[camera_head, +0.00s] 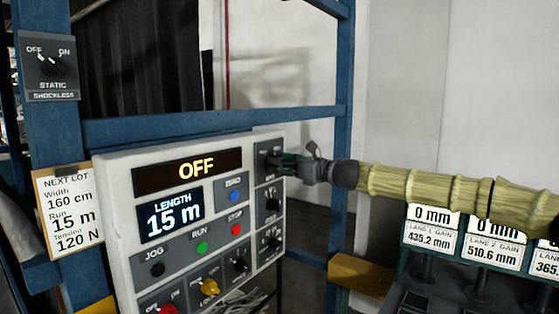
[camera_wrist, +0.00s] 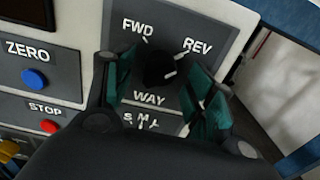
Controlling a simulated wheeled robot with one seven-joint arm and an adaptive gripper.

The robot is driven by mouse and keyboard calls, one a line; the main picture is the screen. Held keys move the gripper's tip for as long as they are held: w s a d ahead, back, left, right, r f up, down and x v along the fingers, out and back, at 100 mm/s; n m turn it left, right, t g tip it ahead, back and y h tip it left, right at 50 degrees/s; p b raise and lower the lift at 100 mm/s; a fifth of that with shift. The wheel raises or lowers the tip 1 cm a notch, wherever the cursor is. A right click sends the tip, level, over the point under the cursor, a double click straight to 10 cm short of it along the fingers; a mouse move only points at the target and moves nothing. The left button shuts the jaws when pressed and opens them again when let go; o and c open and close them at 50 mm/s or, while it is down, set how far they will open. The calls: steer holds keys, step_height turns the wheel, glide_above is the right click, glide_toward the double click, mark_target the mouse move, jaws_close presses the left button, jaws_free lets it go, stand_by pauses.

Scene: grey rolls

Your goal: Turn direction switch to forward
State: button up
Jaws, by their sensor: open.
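The direction switch (camera_wrist: 158,68) is a black rotary knob on a dark plate marked FWD at upper left, REV at upper right and WAY below. Its white pointer mark lies toward REV. In the head view the knob (camera_head: 270,158) is at the upper right of the control panel, partly hidden by my gripper (camera_head: 287,158). In the wrist view my gripper (camera_wrist: 155,88) is open, with one green-padded finger on each side of the knob. Gaps show between the fingers and the knob, though I cannot tell whether the tips touch the plate.
The panel (camera_head: 115,195) also has a display reading OFF (camera_head: 188,171), a blue ZERO button (camera_head: 234,197), a red STOP button (camera_head: 236,230) and more knobs below the direction switch (camera_head: 272,204). A blue frame bar (camera_head: 210,125) runs above the panel. Gain displays (camera_head: 432,238) stand at right.

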steer(key=shift+w+a, duration=0.2)
steer(key=shift+a, duration=0.1)
steer(key=c, duration=1)
